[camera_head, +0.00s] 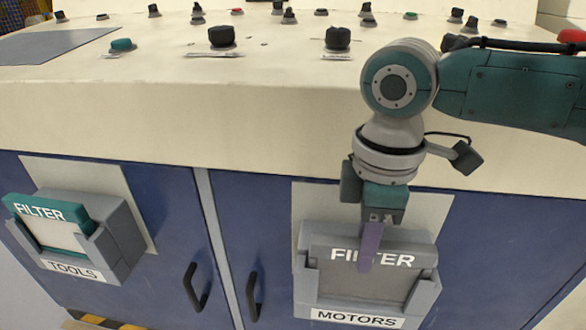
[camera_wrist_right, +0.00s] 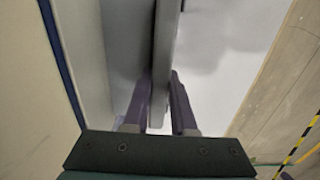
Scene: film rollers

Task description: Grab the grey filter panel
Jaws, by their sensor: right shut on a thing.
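The grey filter panel (camera_head: 335,253), lettered FILTER along its top, sits upright in the grey holder (camera_head: 424,296) labelled MOTORS on the blue cabinet front. My right gripper (camera_head: 367,262) comes down from above at the panel's top edge, with a purple finger in front of the lettering. In the right wrist view, the two purple fingers (camera_wrist_right: 161,82) lie on either side of the panel's edge (camera_wrist_right: 166,45), shut on it. The finger behind the panel is hidden in the head view. My left gripper is not in view.
A teal-framed filter panel (camera_head: 28,206) sits in the TOOLS holder (camera_head: 122,240) at the left. Black door handles (camera_head: 252,296) stick out between the holders. The cream console (camera_head: 180,105) overhangs above, with several knobs and buttons on top.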

